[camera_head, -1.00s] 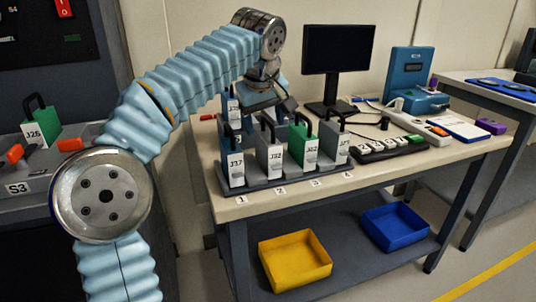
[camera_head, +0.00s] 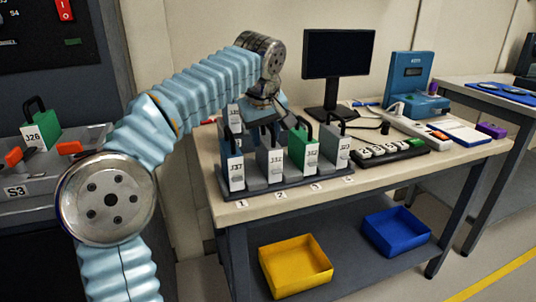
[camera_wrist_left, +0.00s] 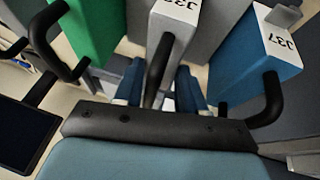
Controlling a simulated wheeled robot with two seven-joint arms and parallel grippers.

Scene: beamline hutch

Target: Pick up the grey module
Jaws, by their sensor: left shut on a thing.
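The grey module (camera_head: 270,165), with a white label, stands upright in slot 2 of the dark rack (camera_head: 262,190) on the table. It also shows in the left wrist view (camera_wrist_left: 174,22), with its black handle running between my fingers. My left gripper (camera_head: 268,120) is over this module, and in the wrist view my left gripper (camera_wrist_left: 158,92) is shut on the handle. In the head view the gripper hides the handle. My right gripper is not in view.
A blue module (camera_head: 235,168) and a green module (camera_head: 304,150) stand close on either side. Another module (camera_head: 337,150) fills slot 4. A monitor (camera_head: 338,52) stands behind. A yellow bin (camera_head: 296,265) and a blue bin (camera_head: 396,229) sit on the lower shelf.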

